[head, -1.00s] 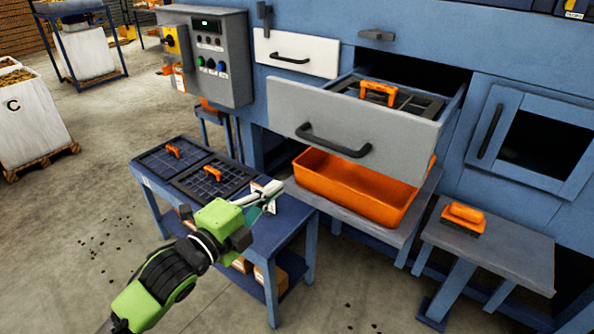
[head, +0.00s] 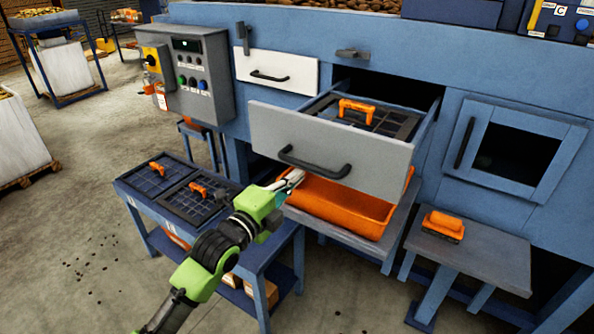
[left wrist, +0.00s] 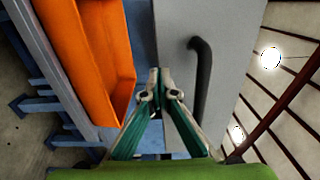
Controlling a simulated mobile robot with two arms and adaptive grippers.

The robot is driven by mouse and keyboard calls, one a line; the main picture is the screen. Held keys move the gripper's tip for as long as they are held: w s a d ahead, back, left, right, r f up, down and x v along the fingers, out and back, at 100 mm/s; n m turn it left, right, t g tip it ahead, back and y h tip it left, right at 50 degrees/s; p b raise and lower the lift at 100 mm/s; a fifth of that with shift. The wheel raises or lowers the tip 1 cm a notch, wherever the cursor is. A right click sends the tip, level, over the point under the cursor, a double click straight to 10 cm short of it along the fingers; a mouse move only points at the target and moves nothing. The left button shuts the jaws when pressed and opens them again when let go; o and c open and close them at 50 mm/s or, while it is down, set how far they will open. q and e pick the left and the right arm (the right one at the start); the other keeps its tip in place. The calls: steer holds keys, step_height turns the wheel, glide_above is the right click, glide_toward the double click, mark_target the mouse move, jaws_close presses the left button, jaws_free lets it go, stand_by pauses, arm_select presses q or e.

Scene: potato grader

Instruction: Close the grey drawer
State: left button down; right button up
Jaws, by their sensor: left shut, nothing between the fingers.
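The grey drawer (head: 342,152) stands pulled out of the blue machine, with a dark bar handle (head: 314,163) on its front. A dark grid screen with an orange handle (head: 357,111) lies inside it. My left gripper (head: 295,177) is shut and empty, just in front of and below the drawer's lower left part. In the left wrist view the gripper (left wrist: 160,82) points toward the drawer front (left wrist: 225,50), with the handle (left wrist: 203,75) to its right. I cannot tell whether the fingertips touch the front. My right gripper is not in view.
An orange bin (head: 345,208) stands under the drawer. A blue table (head: 253,238) with two grid screens is at left. A small grey table (head: 490,262) with an orange-handled brush is at right. A white drawer (head: 277,73) is shut at upper left.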

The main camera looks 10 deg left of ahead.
arm_select(q)
steer(key=shift+w+d, duration=0.25)
steer(key=shift+w, duration=0.35)
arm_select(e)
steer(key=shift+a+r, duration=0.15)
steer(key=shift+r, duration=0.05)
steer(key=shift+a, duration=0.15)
arm_select(q)
steer(key=shift+w, duration=0.1)
